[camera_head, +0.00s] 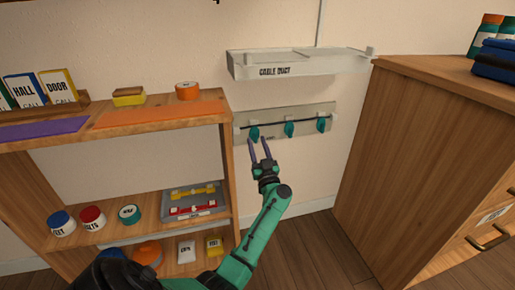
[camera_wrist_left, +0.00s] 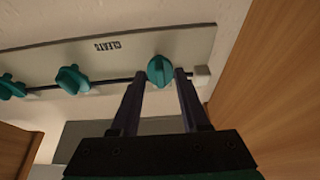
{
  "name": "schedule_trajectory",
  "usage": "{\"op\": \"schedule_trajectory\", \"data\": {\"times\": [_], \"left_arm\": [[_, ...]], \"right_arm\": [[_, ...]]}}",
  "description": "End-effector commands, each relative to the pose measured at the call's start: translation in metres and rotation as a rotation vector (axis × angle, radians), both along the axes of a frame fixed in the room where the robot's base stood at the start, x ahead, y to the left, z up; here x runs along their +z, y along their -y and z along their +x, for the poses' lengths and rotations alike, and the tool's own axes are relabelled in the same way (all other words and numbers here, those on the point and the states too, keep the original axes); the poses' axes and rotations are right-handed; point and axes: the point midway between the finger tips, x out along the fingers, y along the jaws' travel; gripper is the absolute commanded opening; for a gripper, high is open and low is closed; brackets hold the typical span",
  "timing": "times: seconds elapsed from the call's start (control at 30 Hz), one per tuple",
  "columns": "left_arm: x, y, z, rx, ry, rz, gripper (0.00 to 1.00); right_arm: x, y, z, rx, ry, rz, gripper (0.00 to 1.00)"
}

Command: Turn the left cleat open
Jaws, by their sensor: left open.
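The left cleat (camera_head: 254,132) is a teal knob at the left end of a grey wall panel (camera_head: 300,110). A dark cable runs along the panel past the cleats. The middle cleat (camera_head: 289,129) and right cleat (camera_head: 321,124) are also teal. My left gripper (camera_head: 258,143) is open just below the left cleat, fingers pointing up at the panel. In the left wrist view, where the panel label is upside down, the left cleat (camera_wrist_left: 160,70) shows between the two fingertips. I cannot tell whether they touch it.
A wooden shelf (camera_head: 228,165) with jars and boxes stands close on the left. A wooden cabinet (camera_head: 400,150) stands on the right. A grey cable duct tray (camera_head: 300,65) juts from the wall above the panel. The wall below the panel is bare.

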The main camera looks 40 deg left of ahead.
Motion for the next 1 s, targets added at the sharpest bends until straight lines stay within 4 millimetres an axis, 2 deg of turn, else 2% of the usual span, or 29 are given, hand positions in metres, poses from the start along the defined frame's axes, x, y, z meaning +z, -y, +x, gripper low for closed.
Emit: {"op": "schedule_trajectory", "data": {"times": [0.17,0.2,0.27,0.3,0.33,0.7,1.0], "left_arm": [[0.0004,-0.0003,0.0003,0.0,0.0,0.0,0.45],[0.0003,-0.0002,0.0002,0.0,0.0,0.0,0.41],[0.0003,-0.0001,0.0002,0.0,0.0,0.0,0.18],[0.0003,0.0,0.0001,0.0,0.0,0.0,0.03],[0.0003,0.0,0.0001,0.0,0.0,0.0,0.0],[-0.0001,0.0006,0.0005,-0.001,0.018,-0.014,0.0],[-0.0004,0.0024,0.002,-0.002,0.138,-0.099,0.0]], "right_arm": [[0.0016,-0.0002,0.0012,0.0,0.005,0.0,0.5],[0.0016,-0.0002,0.0012,0.0,0.005,0.0,0.5],[0.0016,-0.0002,0.001,0.0,0.005,0.0,0.5],[0.0015,-0.0003,0.001,0.0,0.004,0.0,0.5],[0.0015,-0.0003,0.001,0.0,0.004,0.0,0.5],[0.0003,-0.0001,-0.0004,0.0,0.0,0.0,0.5],[-0.0011,0.0,-0.0019,0.0,-0.005,0.0,0.5]]}}
